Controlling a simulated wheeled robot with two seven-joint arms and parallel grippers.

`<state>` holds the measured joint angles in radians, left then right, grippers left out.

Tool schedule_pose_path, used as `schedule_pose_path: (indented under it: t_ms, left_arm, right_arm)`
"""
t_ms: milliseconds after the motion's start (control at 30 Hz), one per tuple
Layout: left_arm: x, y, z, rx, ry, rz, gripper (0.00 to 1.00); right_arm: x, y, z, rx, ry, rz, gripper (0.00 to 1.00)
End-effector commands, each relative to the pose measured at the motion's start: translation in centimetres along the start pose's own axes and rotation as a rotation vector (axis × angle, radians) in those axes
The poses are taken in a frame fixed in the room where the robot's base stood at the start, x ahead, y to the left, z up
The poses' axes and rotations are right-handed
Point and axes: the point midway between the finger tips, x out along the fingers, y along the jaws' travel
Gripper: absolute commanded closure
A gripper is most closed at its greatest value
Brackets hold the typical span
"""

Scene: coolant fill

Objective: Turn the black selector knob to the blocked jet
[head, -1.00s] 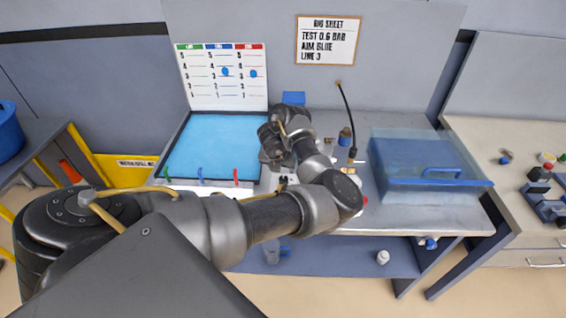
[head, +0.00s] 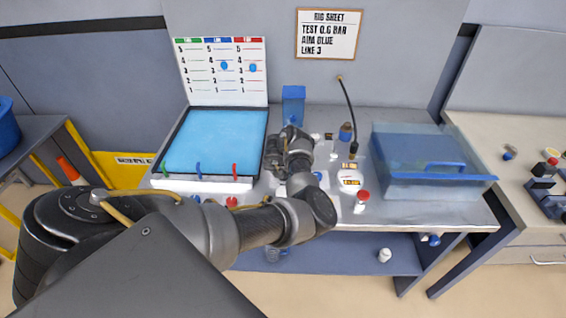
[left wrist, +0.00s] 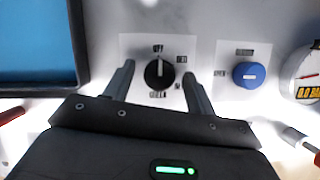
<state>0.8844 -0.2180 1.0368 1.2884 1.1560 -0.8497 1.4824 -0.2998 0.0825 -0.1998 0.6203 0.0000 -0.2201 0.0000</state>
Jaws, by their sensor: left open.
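The black selector knob (left wrist: 159,73) sits on a white label plate in the left wrist view. Its white mark points up, toward a top label that is too blurred to read surely. My left gripper (left wrist: 159,69) is open, with one finger on each side of the knob and gaps between. In the head view my left gripper (head: 281,166) is over the panel right of the blue tray (head: 214,140), and my arm hides the knob. Green (head: 165,167), blue (head: 198,168) and red (head: 234,170) jets stand along the tray's front. My right gripper is not in view.
A blue knob (left wrist: 249,75) and a round gauge (left wrist: 306,75) are right of the black knob. A board (head: 222,88) with coloured columns and blue markers stands behind the tray.

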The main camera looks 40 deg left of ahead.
Motion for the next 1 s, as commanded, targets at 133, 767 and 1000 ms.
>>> schedule_pose_path:
  t_ms: [133,767,1000]
  left_arm:
    - [0.0,0.0,0.0,0.0,0.0,0.0,0.51]
    - [-0.2,0.1,0.1,0.05,0.0,-0.02,0.89]
    - [-0.3,0.2,0.1,0.195,0.001,-0.081,0.89]
  right_arm:
    - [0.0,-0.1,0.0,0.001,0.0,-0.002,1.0]
    - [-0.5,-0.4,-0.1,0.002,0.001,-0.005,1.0]
    - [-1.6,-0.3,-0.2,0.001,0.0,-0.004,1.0]
